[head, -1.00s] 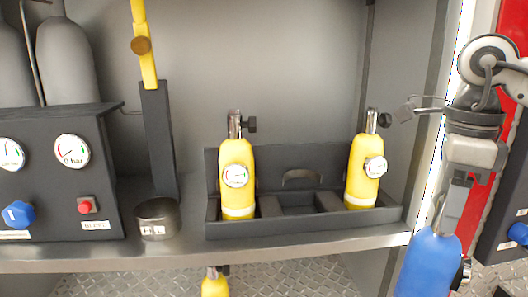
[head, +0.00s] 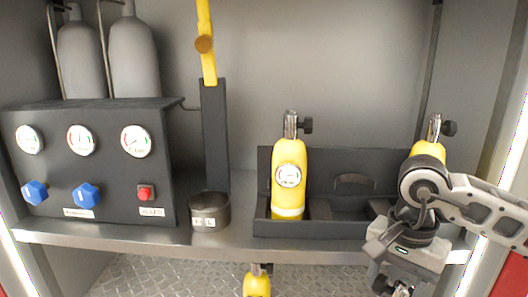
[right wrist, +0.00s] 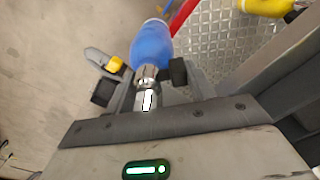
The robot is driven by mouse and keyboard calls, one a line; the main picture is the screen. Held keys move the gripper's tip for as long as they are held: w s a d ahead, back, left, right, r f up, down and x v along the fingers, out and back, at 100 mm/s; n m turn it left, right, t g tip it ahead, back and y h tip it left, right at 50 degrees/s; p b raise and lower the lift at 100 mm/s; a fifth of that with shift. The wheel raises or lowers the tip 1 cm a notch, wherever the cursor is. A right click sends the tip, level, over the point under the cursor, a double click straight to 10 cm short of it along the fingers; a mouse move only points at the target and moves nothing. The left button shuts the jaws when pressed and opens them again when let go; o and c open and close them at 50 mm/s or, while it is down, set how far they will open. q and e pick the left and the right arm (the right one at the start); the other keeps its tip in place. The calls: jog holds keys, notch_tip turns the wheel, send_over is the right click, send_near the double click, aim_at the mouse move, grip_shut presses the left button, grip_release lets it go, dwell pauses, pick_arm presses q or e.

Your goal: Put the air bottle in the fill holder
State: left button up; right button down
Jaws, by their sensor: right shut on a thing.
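The air bottle is blue with a metal valve neck and dark knob, and it shows in the right wrist view (right wrist: 152,46). My right gripper (right wrist: 148,84) is shut on its neck, and the bottle's body points away from the gripper. In the head view my right gripper (head: 395,288) is at the lower right, in front of the shelf, and the bottle is out of frame. The fill holder (head: 210,212) is a round black cup with a white label, empty as far as I can see, on the shelf left of centre. My left gripper is not in view.
A black rack (head: 345,228) on the shelf holds a yellow bottle (head: 288,180) and another yellow bottle (head: 428,148) partly hidden by my right arm. A gauge panel (head: 105,185) stands left of the holder, and a dark post (head: 215,135) behind it. Another yellow bottle (head: 257,284) is below the shelf.

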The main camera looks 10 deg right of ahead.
jog(key=w+a+f+n, duration=0.2)
jog(key=a+f+n, duration=0.2)
jog(key=a+n, duration=0.7)
jog(key=shift+w+a+n, duration=0.25)
jog(key=shift+w+n, duration=0.15)
jog(key=shift+a+f, duration=0.1)
